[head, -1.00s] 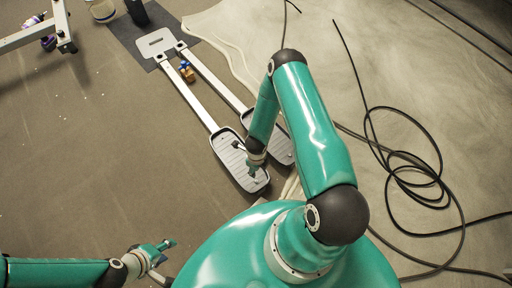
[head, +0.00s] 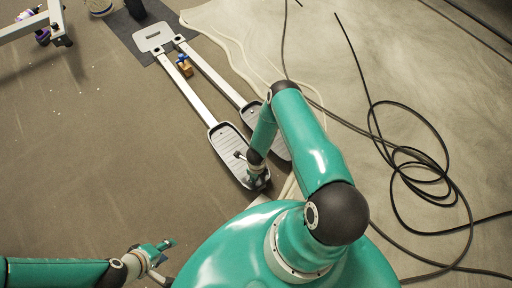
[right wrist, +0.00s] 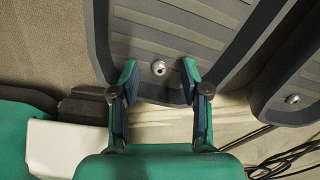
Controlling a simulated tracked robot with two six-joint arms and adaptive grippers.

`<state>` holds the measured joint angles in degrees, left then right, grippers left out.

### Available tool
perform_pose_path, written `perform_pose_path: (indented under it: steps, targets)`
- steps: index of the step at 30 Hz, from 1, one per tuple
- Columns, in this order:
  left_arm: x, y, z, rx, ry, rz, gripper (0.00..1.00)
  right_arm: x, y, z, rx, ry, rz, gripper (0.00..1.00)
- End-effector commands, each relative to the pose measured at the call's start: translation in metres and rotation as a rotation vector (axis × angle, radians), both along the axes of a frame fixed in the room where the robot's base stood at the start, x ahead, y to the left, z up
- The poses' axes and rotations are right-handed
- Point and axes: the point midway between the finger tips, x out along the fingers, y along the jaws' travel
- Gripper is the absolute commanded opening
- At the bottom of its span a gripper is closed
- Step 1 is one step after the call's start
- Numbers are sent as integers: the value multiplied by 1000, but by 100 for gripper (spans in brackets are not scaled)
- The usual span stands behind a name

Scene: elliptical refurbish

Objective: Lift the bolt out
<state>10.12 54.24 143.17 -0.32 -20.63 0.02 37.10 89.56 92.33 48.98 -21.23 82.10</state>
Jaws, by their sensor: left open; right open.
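The bolt (right wrist: 158,68) is a small silver round head with a dark centre, seated near the end of a grey ribbed foot pedal (right wrist: 185,45). In the right wrist view my right gripper (right wrist: 160,75) is open, one fingertip on each side of the bolt, with gaps to it. I cannot tell how high the tips are above the pedal. In the head view my right gripper (head: 257,183) is over the near end of the left pedal (head: 224,136), and the bolt is hidden there. My left gripper (head: 163,246) is open and empty, low at the left.
A second pedal (right wrist: 300,85) with its own bolt (right wrist: 293,99) lies to the right. Two pale bars run from the pedals to a white plate (head: 153,37). A small orange-brown object (head: 186,68) sits between them. Black cable (head: 430,180) coils at the right.

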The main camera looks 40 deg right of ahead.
Motion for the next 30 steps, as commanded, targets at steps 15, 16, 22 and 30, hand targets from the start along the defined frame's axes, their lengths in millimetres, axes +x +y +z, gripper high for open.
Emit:
perform_pose_path:
  steps: [15, 16, 22, 30]
  targets:
    - [0, 0, 0, 0, 0, 0, 45, 0, 0, 0, 0, 0, 0, 0]
    - [0, 0, 0, 0, 0, 0, 45, 0, 0, 0, 0, 0, -1, 0]
    - [0, 0, 1, 0, 0, 0, 45, 0, 0, 1, 0, 0, 0, 0]
    - [0, 0, 8, 0, 0, 0, 45, 0, 0, 9, 0, 0, 0, 0]
